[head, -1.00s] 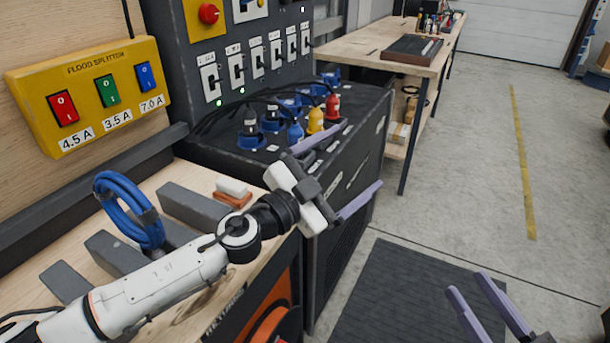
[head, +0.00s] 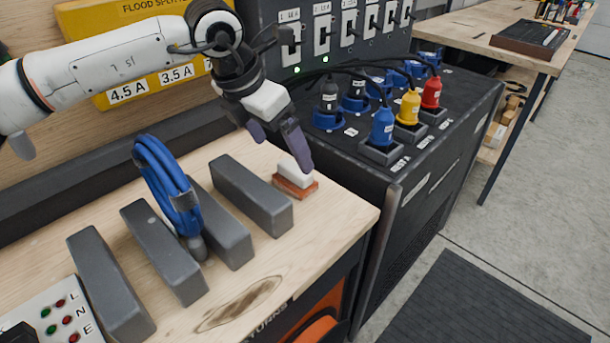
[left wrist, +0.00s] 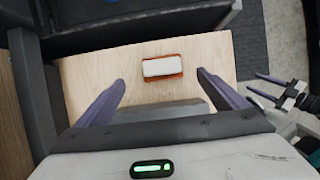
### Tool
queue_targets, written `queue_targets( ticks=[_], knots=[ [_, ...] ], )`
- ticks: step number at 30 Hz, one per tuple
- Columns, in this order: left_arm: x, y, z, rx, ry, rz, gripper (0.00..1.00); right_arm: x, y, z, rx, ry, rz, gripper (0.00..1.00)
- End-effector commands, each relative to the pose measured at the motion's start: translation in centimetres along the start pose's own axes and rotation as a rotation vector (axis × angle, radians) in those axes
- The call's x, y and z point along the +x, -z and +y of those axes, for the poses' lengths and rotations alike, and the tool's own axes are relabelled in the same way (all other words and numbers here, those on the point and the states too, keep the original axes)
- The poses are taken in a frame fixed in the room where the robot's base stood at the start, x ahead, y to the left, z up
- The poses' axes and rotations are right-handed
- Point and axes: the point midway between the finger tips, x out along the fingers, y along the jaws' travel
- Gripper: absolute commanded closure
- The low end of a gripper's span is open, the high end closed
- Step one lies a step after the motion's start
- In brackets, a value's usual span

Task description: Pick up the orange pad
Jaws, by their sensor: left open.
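The orange pad (head: 289,187) is a small block with an orange base and a white top. It lies flat on the wooden bench near its right end. My left gripper (head: 284,153) is just above and behind it, pointing down, with its purple fingers apart and nothing between them. In the left wrist view the pad (left wrist: 162,77) lies ahead, between the lines of the two open fingers (left wrist: 160,80) and apart from both. My right gripper (left wrist: 254,81) shows at the right of the left wrist view, its fingers apart and empty; it is outside the head view.
Several dark grey bars (head: 250,194) stand left of the pad on the bench (head: 330,215), with a blue cable coil (head: 165,180) among them. A dark cabinet (head: 400,200) with coloured plugs and cables borders the bench on the right. Bare wood lies in front of the pad.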

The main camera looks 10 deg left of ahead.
Motion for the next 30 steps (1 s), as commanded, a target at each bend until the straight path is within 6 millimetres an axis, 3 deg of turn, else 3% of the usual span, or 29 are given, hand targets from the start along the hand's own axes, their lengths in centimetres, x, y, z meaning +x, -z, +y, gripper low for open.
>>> queue_targets(
  ticks=[18, 27, 30],
  knots=[
    [7.6, 0.0, -0.4, -0.003, 0.006, 0.001, 0.08, -0.9, 0.5, 0.3, 0.006, -0.007, -0.001, 0.53],
    [8.3, 0.0, -0.4, -0.003, 0.006, -0.002, 0.08, -0.8, 0.5, 0.4, 0.007, -0.008, 0.0, 0.53],
    [8.3, 0.0, -0.4, -0.004, 0.006, -0.002, 0.21, -0.8, 0.5, 0.4, 0.007, -0.008, 0.001, 0.53]
  ],
)
